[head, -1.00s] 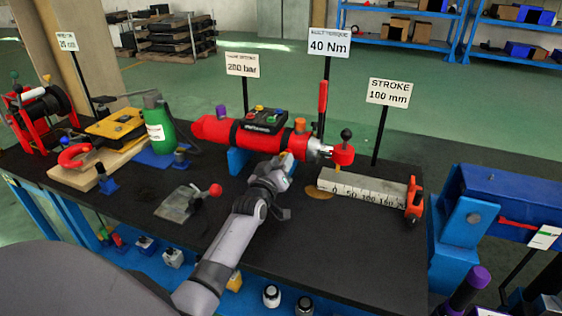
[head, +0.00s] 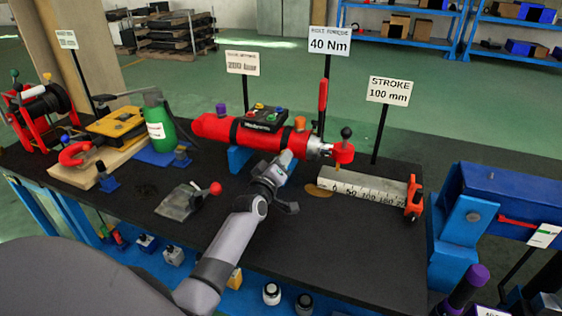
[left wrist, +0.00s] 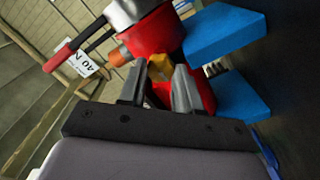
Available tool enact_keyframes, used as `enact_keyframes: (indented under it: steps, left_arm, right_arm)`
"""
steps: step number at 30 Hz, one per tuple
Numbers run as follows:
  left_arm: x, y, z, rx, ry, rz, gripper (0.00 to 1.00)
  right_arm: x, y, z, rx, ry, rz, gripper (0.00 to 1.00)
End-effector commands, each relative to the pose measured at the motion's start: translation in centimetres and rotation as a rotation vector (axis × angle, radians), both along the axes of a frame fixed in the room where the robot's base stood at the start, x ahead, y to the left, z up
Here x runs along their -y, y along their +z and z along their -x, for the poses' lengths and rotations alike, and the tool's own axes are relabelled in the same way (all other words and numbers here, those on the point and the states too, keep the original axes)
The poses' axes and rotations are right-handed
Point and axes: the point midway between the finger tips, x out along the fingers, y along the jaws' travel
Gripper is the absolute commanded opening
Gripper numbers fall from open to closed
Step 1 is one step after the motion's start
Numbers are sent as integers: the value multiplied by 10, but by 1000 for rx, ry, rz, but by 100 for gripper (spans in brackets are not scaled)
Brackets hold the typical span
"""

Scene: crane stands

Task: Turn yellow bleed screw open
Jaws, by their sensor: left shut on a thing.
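The yellow bleed screw (left wrist: 160,68) shows in the left wrist view between the two grey fingertips, on the side of the red cylinder (left wrist: 155,36). My left gripper (left wrist: 160,82) is shut on the screw. In the head view, my left gripper (head: 284,160) reaches the near side of the red cylinder (head: 215,128), close to its right end, and hides the screw there. The cylinder lies on blue supports (head: 238,159). My right gripper is in neither view.
A steel ruler block (head: 365,188) with an orange clamp (head: 413,198) lies to the right. A clear plate with a red-knobbed lever (head: 215,188) lies to the left. Sign posts stand behind. The black bench top (head: 310,240) is bare in front.

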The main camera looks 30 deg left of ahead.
Motion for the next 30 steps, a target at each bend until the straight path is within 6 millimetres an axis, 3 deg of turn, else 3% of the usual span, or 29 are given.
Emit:
enact_keyframes:
  steps: [5,6,7,8,20,30]
  left_arm:
    - [1,-2,0,-4,-1,0,2]
    - [1,-2,0,-4,0,0,46]
    - [0,-2,0,-4,-1,0,56]
    - [0,-2,0,-4,-1,0,58]
    - [2,-1,5,-2,-1,0,58]
    - [11,-2,44,-4,-1,0,58]
  right_arm:
    - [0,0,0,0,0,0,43]
    - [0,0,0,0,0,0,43]
    - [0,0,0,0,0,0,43]
    - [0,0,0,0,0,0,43]
    - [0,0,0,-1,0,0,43]
    - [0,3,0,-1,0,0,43]
